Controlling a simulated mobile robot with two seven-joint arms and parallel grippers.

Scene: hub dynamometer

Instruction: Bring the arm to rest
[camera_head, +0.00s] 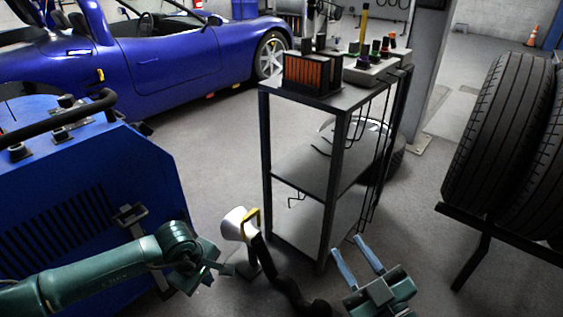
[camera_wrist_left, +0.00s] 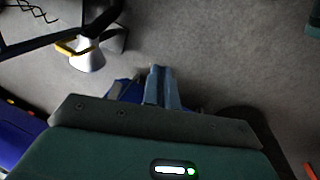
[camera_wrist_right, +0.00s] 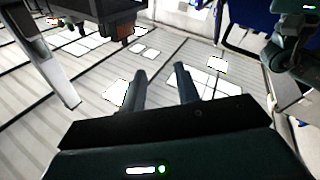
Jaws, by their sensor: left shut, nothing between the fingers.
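My left arm (camera_head: 100,272) is dark green and reaches in from the left, low in front of the blue machine. Its gripper (camera_head: 228,267) is shut and empty, near a white funnel-shaped nozzle. In the left wrist view its fingers (camera_wrist_left: 160,72) lie side by side, touching, over bare floor. My right gripper (camera_head: 347,243) is at the bottom, right of centre, in front of the cart. Its two fingers stand apart with nothing between them. The right wrist view also shows these fingers (camera_wrist_right: 160,70) apart and empty.
A white nozzle (camera_head: 236,224) with a yellow band and black hose stands by the left gripper. A dark shelf cart (camera_head: 338,120) stands in the middle. A blue machine (camera_head: 130,180) is at left, tyres (camera_head: 500,130) at right, a blue car (camera_head: 165,60) behind.

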